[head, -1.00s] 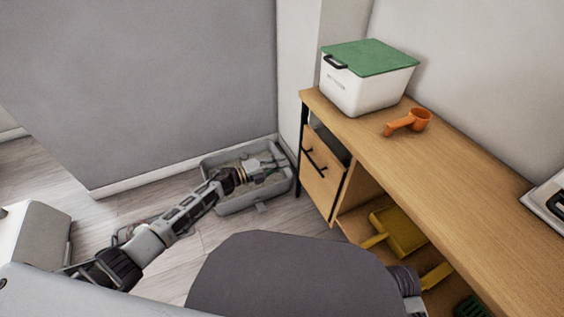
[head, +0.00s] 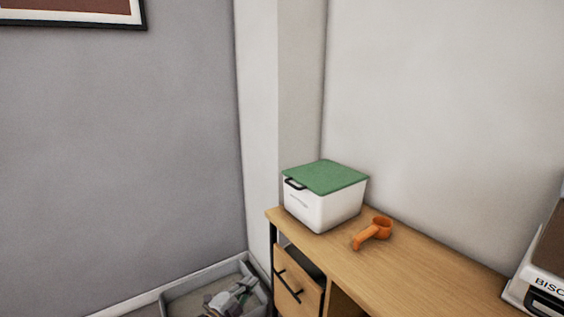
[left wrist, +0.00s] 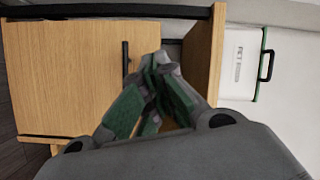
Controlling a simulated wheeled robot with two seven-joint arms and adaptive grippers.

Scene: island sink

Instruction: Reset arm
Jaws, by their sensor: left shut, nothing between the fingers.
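My left gripper (head: 236,297) shows at the bottom edge of the head view, over the open grey bin (head: 178,296) on the floor. In the left wrist view its green-padded fingers (left wrist: 158,75) are drawn together with nothing between them. They point toward the wooden drawer unit (left wrist: 65,85) with its black handle. The unit's drawer front (head: 298,283) is right of the gripper in the head view. The rest of my left arm is below the head view. My right gripper is in neither view.
A white box (head: 322,208) with a green lid stands on the wooden counter (head: 420,275). An orange scoop-like item (head: 373,233) lies beside it. A white bin (head: 540,285) is at the right edge. A grey wall (head: 110,150) borders the bin's left.

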